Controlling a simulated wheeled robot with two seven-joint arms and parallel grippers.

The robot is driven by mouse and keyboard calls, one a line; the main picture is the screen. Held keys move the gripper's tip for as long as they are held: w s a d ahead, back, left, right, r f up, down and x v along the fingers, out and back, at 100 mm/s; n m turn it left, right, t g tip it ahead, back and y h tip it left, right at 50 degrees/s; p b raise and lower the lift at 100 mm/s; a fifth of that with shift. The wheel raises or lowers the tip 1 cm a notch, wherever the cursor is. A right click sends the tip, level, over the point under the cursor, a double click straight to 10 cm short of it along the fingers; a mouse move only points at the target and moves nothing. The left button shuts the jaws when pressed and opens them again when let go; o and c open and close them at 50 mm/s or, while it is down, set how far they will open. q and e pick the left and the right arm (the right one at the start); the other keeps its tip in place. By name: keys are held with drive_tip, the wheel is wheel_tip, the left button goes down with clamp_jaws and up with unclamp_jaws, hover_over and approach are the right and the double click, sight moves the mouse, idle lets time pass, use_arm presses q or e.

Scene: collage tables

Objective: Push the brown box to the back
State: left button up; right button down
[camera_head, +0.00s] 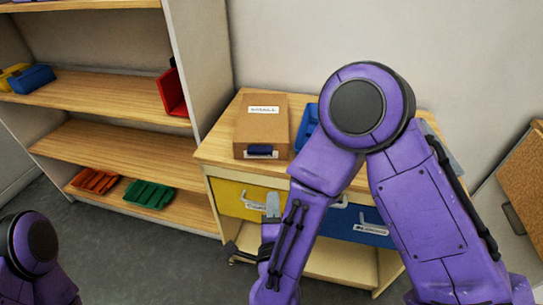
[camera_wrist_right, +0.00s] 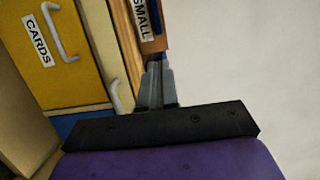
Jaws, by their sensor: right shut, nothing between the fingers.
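The brown box (camera_head: 262,125) lies on the wooden cabinet top (camera_head: 222,143), with a white label on its upper face and a dark blue piece at its front end. In the right wrist view, part of the box (camera_wrist_right: 156,45) shows beyond my fingertips, with a label reading SMALL. My right gripper (camera_head: 272,203) is shut and empty, in front of the drawers and below the box in the head view. Its closed fingers also show in the right wrist view (camera_wrist_right: 154,70); I cannot tell whether they touch anything. My left gripper is out of view; only my left arm shows.
A blue tray (camera_head: 307,125) stands close right of the box, partly hidden by my right arm. The cabinet has a yellow drawer (camera_head: 233,197) and a blue drawer (camera_head: 350,224) with handles. A shelf unit (camera_head: 95,143) stands left; a wall is behind.

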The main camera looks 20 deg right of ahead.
sight(271, 154)
drive_tip(key=p+x, duration=0.4)
drive_tip(key=x, duration=0.9)
drive_tip(key=shift+w+d+f, duration=0.1)
drive_tip(key=shift+w+d, duration=0.05)
drive_tip(key=shift+w, duration=0.2)
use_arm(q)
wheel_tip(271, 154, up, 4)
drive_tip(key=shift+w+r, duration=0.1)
